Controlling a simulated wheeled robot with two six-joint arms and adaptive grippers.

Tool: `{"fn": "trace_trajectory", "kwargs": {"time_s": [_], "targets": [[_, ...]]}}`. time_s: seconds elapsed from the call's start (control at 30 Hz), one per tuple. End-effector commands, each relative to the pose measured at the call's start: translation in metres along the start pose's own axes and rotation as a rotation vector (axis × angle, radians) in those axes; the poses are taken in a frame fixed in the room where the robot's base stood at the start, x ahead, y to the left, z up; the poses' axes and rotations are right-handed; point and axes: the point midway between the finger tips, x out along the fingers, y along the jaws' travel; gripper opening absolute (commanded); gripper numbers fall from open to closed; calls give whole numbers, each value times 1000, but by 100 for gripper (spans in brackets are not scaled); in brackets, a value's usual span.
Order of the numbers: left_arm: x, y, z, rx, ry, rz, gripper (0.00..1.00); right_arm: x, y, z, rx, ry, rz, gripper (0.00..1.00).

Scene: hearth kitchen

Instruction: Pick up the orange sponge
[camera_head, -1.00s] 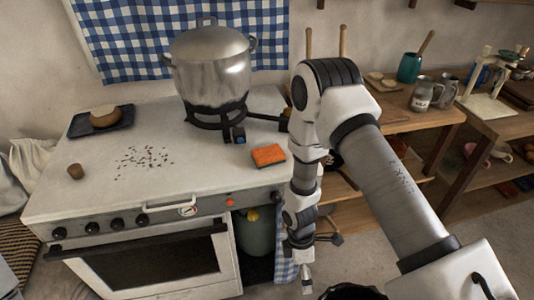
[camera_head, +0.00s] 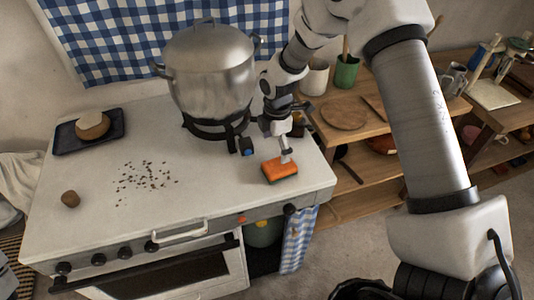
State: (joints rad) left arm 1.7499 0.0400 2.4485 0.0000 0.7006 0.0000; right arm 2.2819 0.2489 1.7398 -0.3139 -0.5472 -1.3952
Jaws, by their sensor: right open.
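The orange sponge (camera_head: 280,173) lies on the white stove top near its right end, with a dark layer along its lower side. My right gripper (camera_head: 287,157) reaches down from above, its tips at the far upper edge of the sponge. The gripper is open; I cannot tell whether the tips touch the sponge. My left gripper is not in view.
A large steel pot (camera_head: 211,72) stands on a black burner close behind and left of the sponge. Dark crumbs (camera_head: 146,182) and a small brown piece (camera_head: 70,199) lie on the stove. A dark tray (camera_head: 68,139) holds a round loaf-like thing (camera_head: 92,126). Wooden shelves (camera_head: 390,128) stand right.

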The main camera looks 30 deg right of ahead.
Motion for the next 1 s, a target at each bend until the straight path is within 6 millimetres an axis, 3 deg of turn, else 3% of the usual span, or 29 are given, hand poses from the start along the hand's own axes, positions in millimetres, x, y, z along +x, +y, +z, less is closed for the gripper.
{"fn": "trace_trajectory", "kwargs": {"time_s": [0.43,0.67,0.7,0.83,0.87,1.0], "targets": [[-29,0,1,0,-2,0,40,66,-3,4,1,-1,-4,100],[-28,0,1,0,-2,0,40,74,-3,4,1,0,-1,100],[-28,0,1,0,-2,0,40,74,-3,4,1,0,-1,96],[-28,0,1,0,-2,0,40,74,-3,4,1,0,-1,50],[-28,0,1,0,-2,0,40,74,-3,4,1,0,-1,46],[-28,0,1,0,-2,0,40,74,-3,4,1,0,-2,46]]}}
